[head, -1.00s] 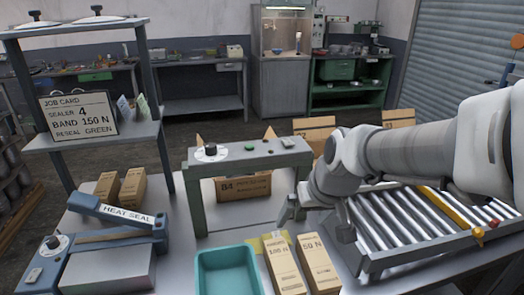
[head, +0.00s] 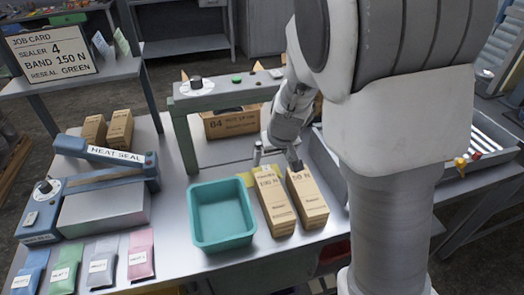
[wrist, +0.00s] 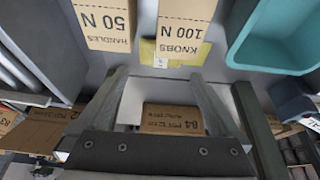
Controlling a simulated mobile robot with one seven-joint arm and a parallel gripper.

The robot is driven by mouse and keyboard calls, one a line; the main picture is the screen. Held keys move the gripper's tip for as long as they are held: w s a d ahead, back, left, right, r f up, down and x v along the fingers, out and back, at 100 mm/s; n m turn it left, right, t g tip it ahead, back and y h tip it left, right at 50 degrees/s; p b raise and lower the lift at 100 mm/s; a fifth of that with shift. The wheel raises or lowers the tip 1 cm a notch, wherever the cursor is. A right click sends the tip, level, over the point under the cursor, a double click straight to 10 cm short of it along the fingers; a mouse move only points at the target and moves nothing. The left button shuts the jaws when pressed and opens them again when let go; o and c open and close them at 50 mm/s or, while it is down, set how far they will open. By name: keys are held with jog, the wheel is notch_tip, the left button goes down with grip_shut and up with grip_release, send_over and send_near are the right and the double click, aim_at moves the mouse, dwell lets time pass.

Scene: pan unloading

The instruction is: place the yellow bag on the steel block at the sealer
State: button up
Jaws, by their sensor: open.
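The yellow bag (head: 246,180) lies flat on the table just behind the 100 N box, partly hidden by it. It also shows in the wrist view (wrist: 148,52), partly covered by the same box. The steel block (head: 106,208) is a plain light-grey block in front of the blue heat sealer (head: 105,170) at the left; its visible top is bare. In the wrist view the bag is ahead of and between the fingertips (wrist: 160,75).
The 100 N carton (head: 274,200) and 50 N carton (head: 308,200) stand close by. A teal tray (head: 222,240) lies between the bag and the sealer side. A grey frame (head: 185,140) stands behind. Several coloured pouches (head: 102,265) lie at the front left.

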jog(key=x, duration=0.4)
jog(key=b+x, duration=0.1)
jog(key=x, duration=0.4)
jog(key=shift+w+a+f+b, duration=0.15)
jog(key=shift+w+a+b, duration=0.05)
jog(key=shift+w+b, duration=0.1)
jog(key=c, duration=1.3)
notch_tip(320, 180, up, 10)
jog(key=shift+r+p, duration=0.1)
jog(key=shift+p, duration=1.15)
